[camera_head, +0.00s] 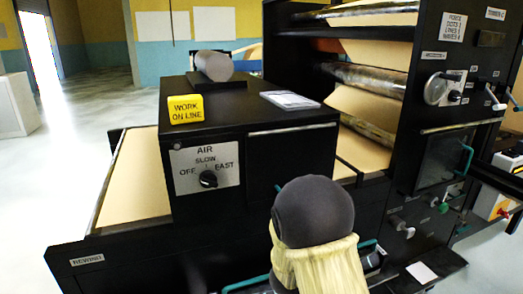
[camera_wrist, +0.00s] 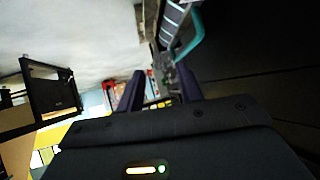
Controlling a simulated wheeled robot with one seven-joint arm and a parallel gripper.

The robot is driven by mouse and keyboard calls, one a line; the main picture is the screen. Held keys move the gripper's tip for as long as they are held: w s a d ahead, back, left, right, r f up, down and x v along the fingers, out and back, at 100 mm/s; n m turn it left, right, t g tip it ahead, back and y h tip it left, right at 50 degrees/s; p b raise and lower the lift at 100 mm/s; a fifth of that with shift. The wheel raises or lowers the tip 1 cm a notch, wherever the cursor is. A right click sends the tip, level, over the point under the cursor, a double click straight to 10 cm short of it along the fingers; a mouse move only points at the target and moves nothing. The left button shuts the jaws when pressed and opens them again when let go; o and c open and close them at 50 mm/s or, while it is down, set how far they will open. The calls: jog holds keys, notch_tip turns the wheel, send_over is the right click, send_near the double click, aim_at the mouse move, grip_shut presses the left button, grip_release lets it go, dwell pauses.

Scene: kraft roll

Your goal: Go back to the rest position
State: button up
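My gripper (camera_wrist: 158,88) shows in the wrist view with its two dark fingers apart. The gap between them holds nothing that I can see, only floor and distant red and yellow shapes. A teal handle (camera_wrist: 190,38) on a dark machine side is beyond the right finger; I cannot tell how close. In the head view my grey and cream arm link stands at the bottom middle, in front of the black machine (camera_head: 255,160). The fingers cannot be made out there.
The machine carries an AIR dial (camera_head: 208,180), a yellow WORK ON LINE sign (camera_head: 186,109), a grey cylinder (camera_head: 213,66) and brown paper (camera_head: 133,185). A tall roller frame (camera_head: 405,140) with knobs and teal handles stands at right. Open floor (camera_head: 60,150) lies at left.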

jog(key=s+a+r+n+y, duration=0.35)
jog(key=a+n+y, duration=0.25)
jog(key=y, duration=0.2)
jog(key=s+d+r+n+g, duration=0.1)
jog(key=s+n+g, duration=0.15)
jog(key=s, duration=0.45)
jog(key=s+d+n+g, duration=0.2)
jog(key=s+n, duration=0.1)
jog(key=s, duration=0.4)
jog(key=w+p+v, duration=0.2)
jog(key=p+v, duration=1.2)
jog(key=shift+d+r+y, duration=0.15)
jog(key=shift+r+y, duration=0.15)
jog(key=shift+r, duration=0.15)
jog(key=shift+o, duration=0.4)
jog(key=shift+w, duration=0.2)
